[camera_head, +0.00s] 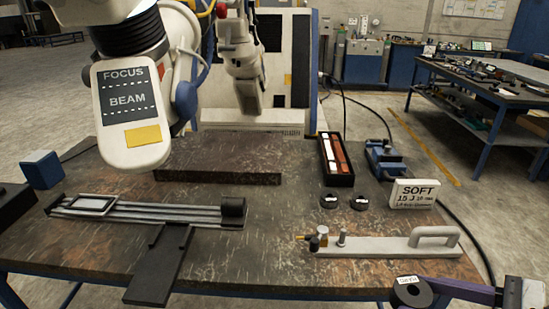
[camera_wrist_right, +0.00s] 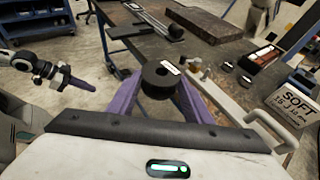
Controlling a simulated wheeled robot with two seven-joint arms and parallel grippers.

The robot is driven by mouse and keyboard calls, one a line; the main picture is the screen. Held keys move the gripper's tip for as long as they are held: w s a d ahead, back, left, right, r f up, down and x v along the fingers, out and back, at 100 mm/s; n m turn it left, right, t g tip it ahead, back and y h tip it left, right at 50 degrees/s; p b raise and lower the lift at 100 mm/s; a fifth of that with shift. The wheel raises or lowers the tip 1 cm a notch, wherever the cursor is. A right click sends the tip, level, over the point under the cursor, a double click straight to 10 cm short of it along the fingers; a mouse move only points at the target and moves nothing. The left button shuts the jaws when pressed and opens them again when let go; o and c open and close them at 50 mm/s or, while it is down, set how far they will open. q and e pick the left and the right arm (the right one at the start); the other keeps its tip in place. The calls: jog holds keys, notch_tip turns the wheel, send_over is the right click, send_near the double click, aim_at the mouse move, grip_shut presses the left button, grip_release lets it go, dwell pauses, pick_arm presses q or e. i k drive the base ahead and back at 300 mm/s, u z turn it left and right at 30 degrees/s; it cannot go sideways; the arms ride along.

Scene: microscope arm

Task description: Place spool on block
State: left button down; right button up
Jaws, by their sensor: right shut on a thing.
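A black spool (camera_head: 412,294) with a white label and a central hole is at the table's front right edge. My right gripper (camera_wrist_right: 158,84) is shut on this spool, with one purple finger on each side; the spool also shows in the right wrist view (camera_wrist_right: 157,90). My left gripper (camera_wrist_right: 75,80) shows only at the left of the right wrist view, too small to tell its opening. A small blue block (camera_head: 41,169) sits at the table's left. A wide dark slab (camera_head: 218,176) lies at the middle back. Which one is the task's block is unclear.
A grey bar with a handle (camera_head: 385,246) and small fittings lies at front right. Two black discs (camera_head: 343,201), a "SOFT" sign (camera_head: 414,194) and a box of strips (camera_head: 335,160) stand behind it. A railed fixture (camera_head: 150,211) is at left. A microscope head (camera_head: 130,110) overhangs the table.

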aim_at(262, 160)
jog(key=u, duration=0.75)
jog(key=i, duration=0.9)
jog(key=u, duration=0.35)
